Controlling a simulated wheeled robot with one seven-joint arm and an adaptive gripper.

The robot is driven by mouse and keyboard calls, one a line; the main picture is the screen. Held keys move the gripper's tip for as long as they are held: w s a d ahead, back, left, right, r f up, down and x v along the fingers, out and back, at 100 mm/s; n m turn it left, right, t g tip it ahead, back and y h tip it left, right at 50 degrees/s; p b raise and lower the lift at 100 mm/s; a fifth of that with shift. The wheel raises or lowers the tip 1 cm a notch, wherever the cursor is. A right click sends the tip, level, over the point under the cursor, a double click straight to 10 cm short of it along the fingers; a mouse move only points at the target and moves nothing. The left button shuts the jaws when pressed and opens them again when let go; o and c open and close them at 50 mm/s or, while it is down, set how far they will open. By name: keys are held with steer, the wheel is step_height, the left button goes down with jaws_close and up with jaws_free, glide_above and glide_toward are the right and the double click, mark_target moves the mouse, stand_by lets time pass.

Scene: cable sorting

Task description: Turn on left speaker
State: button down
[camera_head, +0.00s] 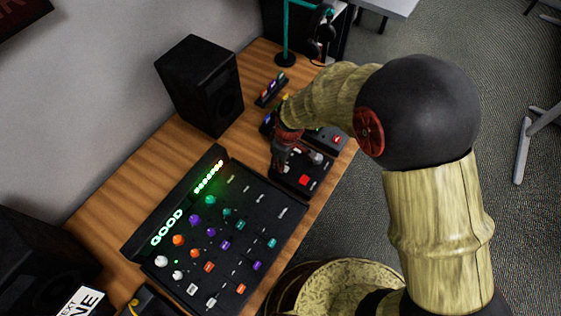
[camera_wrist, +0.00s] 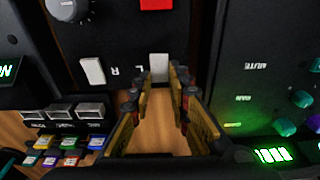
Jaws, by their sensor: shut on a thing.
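A black control box (camera_head: 318,182) with a red button (camera_head: 304,180) lies on the desk. In the wrist view it carries two white switches: one beside the letter L (camera_wrist: 159,67) and one beside the letter R (camera_wrist: 92,71). My gripper (camera_head: 281,165) reaches down to the near-left edge of this box. In the wrist view my gripper (camera_wrist: 161,80) has its fingertips on either side of the L switch and is shut on it. The switch's on or off position cannot be told. One black speaker (camera_head: 203,85) stands at the back; another dark speaker (camera_head: 35,260) is partly visible at lower left.
A mixer console (camera_head: 270,240) with knobs and a green lit "GOOD" display lies close beside the control box. Small devices (camera_head: 271,90) and a headphone stand (camera_head: 286,45) are farther back. The wooden desk (camera_head: 115,200) has bare room left of the console.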

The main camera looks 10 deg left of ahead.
mark_target(290, 172)
steer(key=shift+d+f+y+b, duration=0.2)
steer(key=shift+y+b, duration=0.2)
steer(key=shift+b, duration=0.65)
steer(key=shift+s+r+t+y+b, duration=0.1)
steer(key=shift+r+t+y+b, duration=0.15)
steer(key=shift+t+b, duration=0.2)
steer(key=c, duration=1.7)
jaws_free()
steer(key=v, duration=1.2)
